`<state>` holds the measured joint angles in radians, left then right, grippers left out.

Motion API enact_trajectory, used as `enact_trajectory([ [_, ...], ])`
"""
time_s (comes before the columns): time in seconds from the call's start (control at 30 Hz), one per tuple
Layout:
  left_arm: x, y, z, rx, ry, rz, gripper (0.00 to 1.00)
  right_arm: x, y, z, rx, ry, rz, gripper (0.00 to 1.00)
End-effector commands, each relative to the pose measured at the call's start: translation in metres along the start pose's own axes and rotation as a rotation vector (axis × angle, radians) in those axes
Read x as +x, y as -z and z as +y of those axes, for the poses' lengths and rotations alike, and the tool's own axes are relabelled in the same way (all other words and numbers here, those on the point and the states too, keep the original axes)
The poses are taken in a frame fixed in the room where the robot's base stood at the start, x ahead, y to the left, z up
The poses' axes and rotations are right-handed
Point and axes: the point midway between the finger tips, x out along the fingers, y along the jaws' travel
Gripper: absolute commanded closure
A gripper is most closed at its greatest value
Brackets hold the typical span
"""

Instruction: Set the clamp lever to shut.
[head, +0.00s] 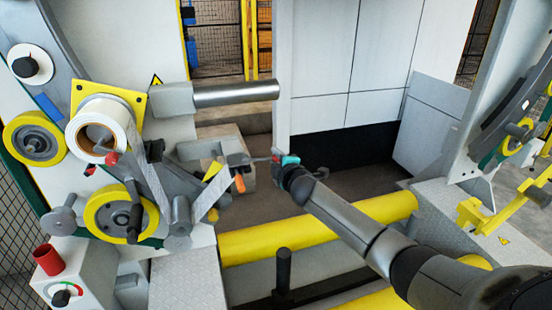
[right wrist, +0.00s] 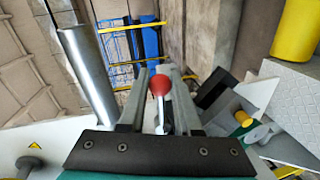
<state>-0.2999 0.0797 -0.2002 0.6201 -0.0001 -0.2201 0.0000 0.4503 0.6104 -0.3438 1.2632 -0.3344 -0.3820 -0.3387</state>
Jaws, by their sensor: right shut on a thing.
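The clamp lever (right wrist: 160,85) has a red ball knob on a bright metal rod, seen in the right wrist view. The knob sits between the two grey fingers of my right gripper (right wrist: 158,72), which is shut on it. I cannot tell the lever's exact setting. My left gripper is not in view.
A grey metal cylinder (head: 236,94) juts out above my right gripper. A white tape roll (head: 102,130) and yellow wheels (head: 122,212) are at left. Yellow rollers (head: 270,243) and a dark upright post (head: 284,268) lie below. Light wall panels (head: 375,50) stand behind.

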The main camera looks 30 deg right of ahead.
Motion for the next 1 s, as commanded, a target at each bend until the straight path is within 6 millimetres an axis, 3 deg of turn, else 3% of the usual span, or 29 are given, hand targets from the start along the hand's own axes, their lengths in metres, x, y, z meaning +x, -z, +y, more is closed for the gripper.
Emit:
enact_trajectory([
  [0.03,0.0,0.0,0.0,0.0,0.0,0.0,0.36,0.0,0.0,0.002,-0.002,-0.003,0.0,0.67],
  [0.3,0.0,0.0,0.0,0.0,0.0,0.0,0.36,0.0,0.0,0.002,-0.001,-0.003,0.001,0.39],
  [0.67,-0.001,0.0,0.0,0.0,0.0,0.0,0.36,-0.004,0.0,0.001,-0.001,-0.002,0.001,0.39],
  [1.0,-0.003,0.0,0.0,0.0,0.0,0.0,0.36,-0.037,0.0,0.0,-0.002,-0.001,0.002,0.39],
])
